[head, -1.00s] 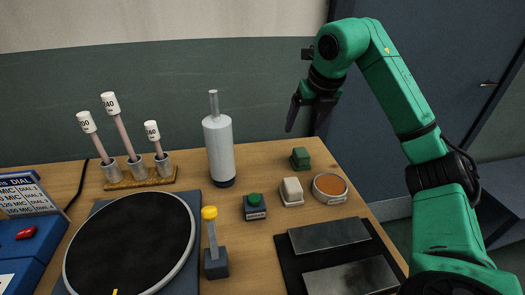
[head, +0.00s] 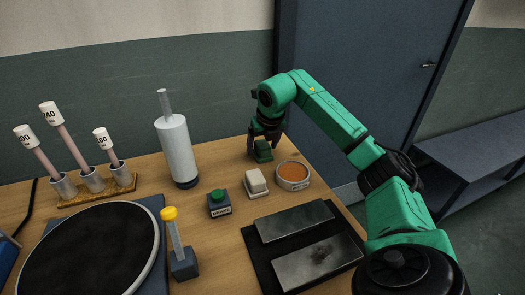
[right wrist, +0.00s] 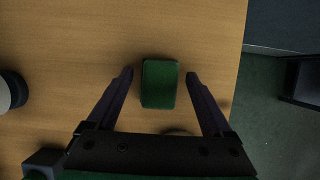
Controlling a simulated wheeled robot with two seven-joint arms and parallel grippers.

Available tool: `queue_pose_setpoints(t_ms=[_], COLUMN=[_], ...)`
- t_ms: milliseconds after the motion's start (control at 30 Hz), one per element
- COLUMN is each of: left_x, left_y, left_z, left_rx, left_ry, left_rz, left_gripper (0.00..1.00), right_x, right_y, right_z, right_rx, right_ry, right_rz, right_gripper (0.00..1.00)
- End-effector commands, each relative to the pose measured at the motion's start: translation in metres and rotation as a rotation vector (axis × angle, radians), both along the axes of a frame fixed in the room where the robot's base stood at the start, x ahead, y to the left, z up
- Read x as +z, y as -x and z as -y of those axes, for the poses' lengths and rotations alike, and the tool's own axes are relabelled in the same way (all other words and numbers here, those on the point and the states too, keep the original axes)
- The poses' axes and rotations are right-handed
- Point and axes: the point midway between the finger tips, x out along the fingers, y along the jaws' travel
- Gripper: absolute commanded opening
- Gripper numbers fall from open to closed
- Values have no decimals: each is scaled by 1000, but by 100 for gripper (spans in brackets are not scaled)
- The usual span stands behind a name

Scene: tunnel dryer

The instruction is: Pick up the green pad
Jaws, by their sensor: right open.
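The green pad (head: 263,151) is a small dark green block on the wooden table, near its back right edge. It also shows in the right wrist view (right wrist: 159,84), where its top lies between my fingertips. My right gripper (right wrist: 159,76) is open, with one finger on each side of the pad and a gap of bare table on both sides. In the head view my right gripper (head: 265,140) is just above and around the pad, pointing down. Its fingers partly hide the pad there. My left gripper is not in view.
A white block (head: 256,184) and a round orange-topped dish (head: 293,175) stand in front of the pad. A green button box (head: 218,203) and a white cylinder (head: 176,152) are to the left. Two metal plates (head: 295,220) lie nearer me. The table ends right of the pad.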

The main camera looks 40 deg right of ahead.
Motion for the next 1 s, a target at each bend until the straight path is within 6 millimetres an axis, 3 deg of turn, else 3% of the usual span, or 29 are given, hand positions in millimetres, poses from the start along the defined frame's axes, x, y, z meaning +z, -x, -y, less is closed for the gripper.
queue_pose_setpoints(t_ms=[33, 200, 233, 533, 667, 767, 1000], left_x=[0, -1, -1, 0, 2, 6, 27], left_y=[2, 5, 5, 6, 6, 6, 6], left_z=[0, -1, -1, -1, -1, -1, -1], left_rx=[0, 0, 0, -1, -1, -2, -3], left_ry=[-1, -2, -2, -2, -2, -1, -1], left_rz=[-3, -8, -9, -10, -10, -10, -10], left_gripper=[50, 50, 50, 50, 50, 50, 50], right_x=[0, 0, 0, 3, 17, 41, 137], right_y=[0, 0, 0, 0, -1, -1, -1], right_z=[0, 0, 0, 0, 0, 0, -1], right_rx=[0, 0, 0, 0, 0, 0, 1], right_ry=[0, 0, 0, 0, 0, -1, -2], right_rz=[0, 0, 0, 1, 3, 7, 8], right_gripper=[74, 8, 0, 0, 0, 0, 0])
